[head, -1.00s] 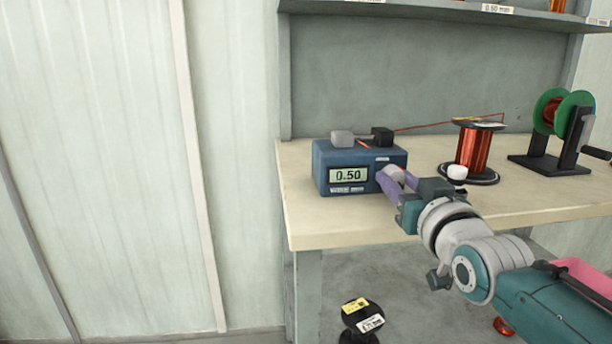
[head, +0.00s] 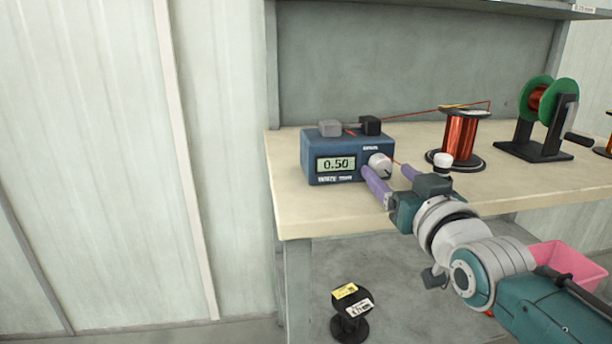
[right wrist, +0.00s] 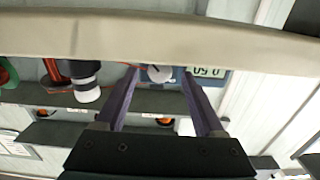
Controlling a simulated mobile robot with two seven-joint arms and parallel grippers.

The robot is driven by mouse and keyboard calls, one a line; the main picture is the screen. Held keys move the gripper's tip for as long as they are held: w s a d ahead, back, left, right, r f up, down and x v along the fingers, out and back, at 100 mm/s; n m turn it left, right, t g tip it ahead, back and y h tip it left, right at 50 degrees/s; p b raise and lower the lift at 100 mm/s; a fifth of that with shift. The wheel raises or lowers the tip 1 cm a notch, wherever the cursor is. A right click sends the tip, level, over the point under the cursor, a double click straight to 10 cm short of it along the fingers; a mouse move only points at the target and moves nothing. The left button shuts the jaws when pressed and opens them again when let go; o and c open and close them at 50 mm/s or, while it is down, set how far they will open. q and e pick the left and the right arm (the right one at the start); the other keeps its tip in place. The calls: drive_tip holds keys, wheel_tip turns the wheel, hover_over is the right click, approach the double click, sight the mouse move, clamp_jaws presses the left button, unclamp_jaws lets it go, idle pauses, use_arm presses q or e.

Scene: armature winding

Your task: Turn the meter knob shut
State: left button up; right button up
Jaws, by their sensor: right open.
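The meter is a blue box (head: 347,171) on the bench, its display reading 0.50. Its round pale knob (head: 380,165) is at the right end of the front face. A grey block and a black block (head: 370,125) sit on top, with an orange wire running from there to the right. My right gripper (head: 388,172) is open in front of the knob, fingers apart and holding nothing. In the right wrist view, the knob (right wrist: 158,73) shows between the fingertips, with a dark pointer line. Contact is not visible. My left gripper is out of view.
A copper wire spool (head: 461,140) and a white-capped object (head: 443,160) stand right of the meter. A green-flanged winder (head: 541,110) is farther right. A black labelled spool (head: 350,312) and a pink bin (head: 566,263) are below the bench (head: 300,222).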

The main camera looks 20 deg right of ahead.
drive_tip(key=p+v, duration=0.1)
drive_tip(key=v, duration=0.6)
drive_tip(key=shift+s+p, duration=0.3)
drive_tip(key=shift+p, duration=0.1)
drive_tip(key=s+a+r+n+g+y+p, duration=0.2)
drive_tip(key=s+a+r+g+p, duration=0.25)
drive_tip(key=s+r+p, duration=0.45)
drive_tip(key=s+a+r+n+g+y+p, duration=0.1)
drive_tip(key=s+a+r+g+p, duration=0.2)
drive_tip(key=s+r+g+p, duration=0.55)
drive_tip(key=s+a+r+n+g+y+p, duration=0.15)
drive_tip(key=s+a+r+p, duration=0.35)
drive_tip(key=p, duration=0.7)
wheel_tip(320, 180, up, 36)
drive_tip(key=d+p, duration=0.1)
drive_tip(key=p, duration=3.4)
drive_tip(key=shift+s+t, duration=0.35)
